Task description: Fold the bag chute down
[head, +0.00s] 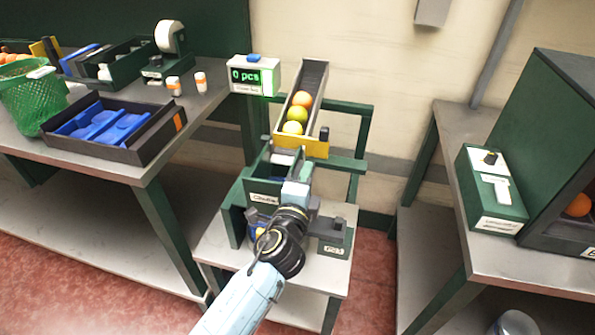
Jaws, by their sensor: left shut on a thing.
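The green counting machine (240,193) stands on a small grey stand in the middle, with a sloping fruit trough (318,85) at its top. My left gripper (299,180) reaches up from the bottom to the front of the machine, below the trough's yellow end. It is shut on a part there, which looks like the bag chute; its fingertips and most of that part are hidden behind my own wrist. How far the chute is tilted cannot be told. My right gripper is not in view.
Several orange and yellow fruits (298,114) lie in the trough. A counter box (246,77) reading "0 pcs" stands left of it. The left bench holds a dark tray (128,165) and a green basket (36,103). A green control box (492,197) sits on the right bench.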

